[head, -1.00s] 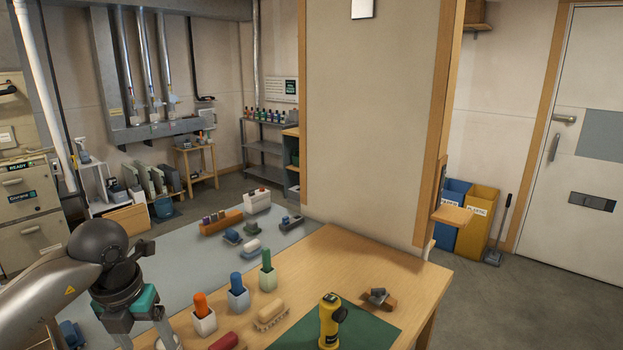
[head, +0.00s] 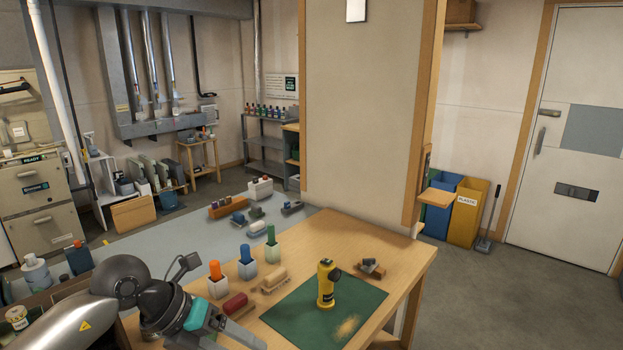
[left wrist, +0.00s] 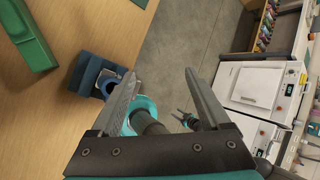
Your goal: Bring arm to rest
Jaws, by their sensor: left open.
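My left arm comes in from the lower left in the head view. My left gripper (head: 226,330) is low over the near left part of the wooden table (head: 395,262), partly cut off by the bottom edge. In the left wrist view its two grey fingers (left wrist: 162,82) stand wide apart with nothing held between them. Beyond them are the table edge, a dark blue block (left wrist: 90,72) and the floor.
A red brush (head: 236,304), a tan brush (head: 272,280) and coloured-handled tools in white holders (head: 218,287) stand near my gripper. A yellow tool (head: 326,285) stands on a green mat (head: 290,312). Bottles (head: 36,272) are at the left. The wood at the table's right is partly clear.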

